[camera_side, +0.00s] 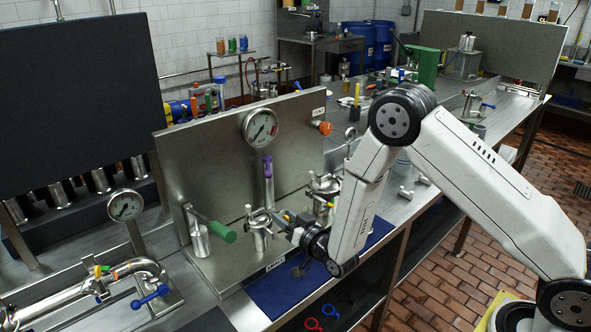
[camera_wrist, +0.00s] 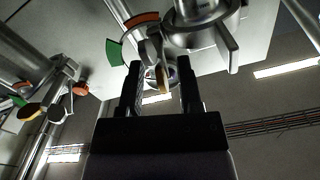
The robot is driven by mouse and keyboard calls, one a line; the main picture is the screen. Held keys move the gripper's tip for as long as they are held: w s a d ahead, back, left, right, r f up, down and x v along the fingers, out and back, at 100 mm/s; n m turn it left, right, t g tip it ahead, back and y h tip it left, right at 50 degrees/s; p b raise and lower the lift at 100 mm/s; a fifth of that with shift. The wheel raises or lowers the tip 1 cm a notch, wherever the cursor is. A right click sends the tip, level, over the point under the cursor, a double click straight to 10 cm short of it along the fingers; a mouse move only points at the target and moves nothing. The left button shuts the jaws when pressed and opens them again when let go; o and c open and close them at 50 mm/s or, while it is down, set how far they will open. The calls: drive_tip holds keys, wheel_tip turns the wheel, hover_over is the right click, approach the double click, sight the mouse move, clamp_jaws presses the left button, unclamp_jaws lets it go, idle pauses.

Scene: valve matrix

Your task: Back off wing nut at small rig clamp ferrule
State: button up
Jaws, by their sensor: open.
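My gripper (camera_side: 284,217) is at the right of a metal clamp on a short ferrule (camera_side: 258,222), in front of the steel panel. In the wrist view my gripper (camera_wrist: 160,70) is open, with its two dark fingers apart. A small tan wing nut (camera_wrist: 161,78) shows in the gap between the fingers, below a round clamp (camera_wrist: 203,32). I see no finger touching it. A green and orange marked piece (camera_wrist: 114,51) is beside the clamp. Whether the wing nut is fully between the fingertips or beyond them, I cannot tell.
A second clamped fitting (camera_side: 324,187) stands to the right. A green-handled lever (camera_side: 223,232) is at the left, a purple-handled valve (camera_side: 267,168) behind. A gauge (camera_side: 260,126) is on the panel (camera_side: 205,150). A blue mat (camera_side: 272,292) lies in front.

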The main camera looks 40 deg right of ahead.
drive_tip(key=shift+s, duration=0.2)
drive_tip(key=s+d+r+n+g, duration=0.1)
drive_tip(key=s+d+r+g, duration=0.1)
drive_tip(key=s+g, duration=0.5)
drive_tip(key=s+d+r+n+g, duration=0.2)
drive_tip(key=s+g, duration=0.6)
drive_tip(key=s, duration=0.8)
drive_tip(key=shift+s+d+r, duration=0.15)
drive_tip(key=shift+d+r, duration=0.45)
drive_tip(key=shift+d, duration=0.1)
idle(1.2)
